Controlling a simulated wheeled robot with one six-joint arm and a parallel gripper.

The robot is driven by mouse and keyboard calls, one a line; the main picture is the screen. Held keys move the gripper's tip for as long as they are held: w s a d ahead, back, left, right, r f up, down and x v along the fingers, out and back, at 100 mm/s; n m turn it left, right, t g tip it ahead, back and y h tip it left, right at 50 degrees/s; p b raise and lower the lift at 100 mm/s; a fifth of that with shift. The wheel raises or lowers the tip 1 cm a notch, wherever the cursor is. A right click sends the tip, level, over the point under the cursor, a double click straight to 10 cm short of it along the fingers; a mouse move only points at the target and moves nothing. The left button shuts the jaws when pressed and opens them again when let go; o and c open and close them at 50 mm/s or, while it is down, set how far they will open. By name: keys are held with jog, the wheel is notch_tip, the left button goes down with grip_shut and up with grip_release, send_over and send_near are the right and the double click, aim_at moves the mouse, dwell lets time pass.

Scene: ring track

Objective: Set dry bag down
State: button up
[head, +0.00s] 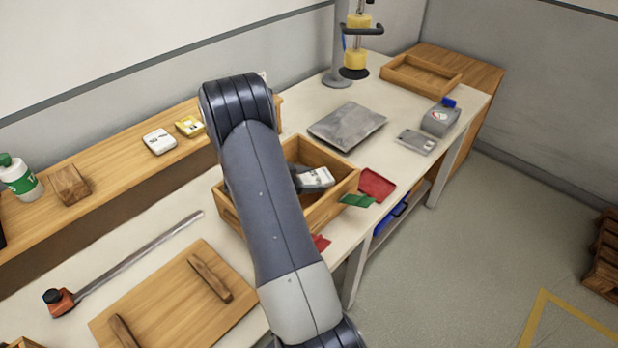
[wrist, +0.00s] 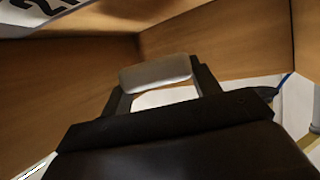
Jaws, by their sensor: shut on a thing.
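In the wrist view my gripper (wrist: 156,84) shows as a dark body with two black fingers. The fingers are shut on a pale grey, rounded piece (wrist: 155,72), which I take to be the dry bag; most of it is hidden. Wooden walls stand around the fingers, like those of the open wooden crate (head: 335,207) on the bench. A white and grey item with dark marks (head: 315,178) shows inside the crate; I cannot tell whether the bag touches the crate floor.
A yellow and black stand (head: 356,58) and a wooden tray (head: 420,76) are at the back. Some bench top is clear.

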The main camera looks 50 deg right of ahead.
jog(key=o, duration=1)
jog(key=shift+f, duration=0.1)
jog(key=shift+c, duration=0.2)
jog(key=shift+r, duration=0.5)
jog(key=v, duration=0.7)
jog(key=shift+a+r+b, duration=0.2)
jog(key=shift+r+b, duration=0.05)
jog(key=shift+b, duration=0.1)
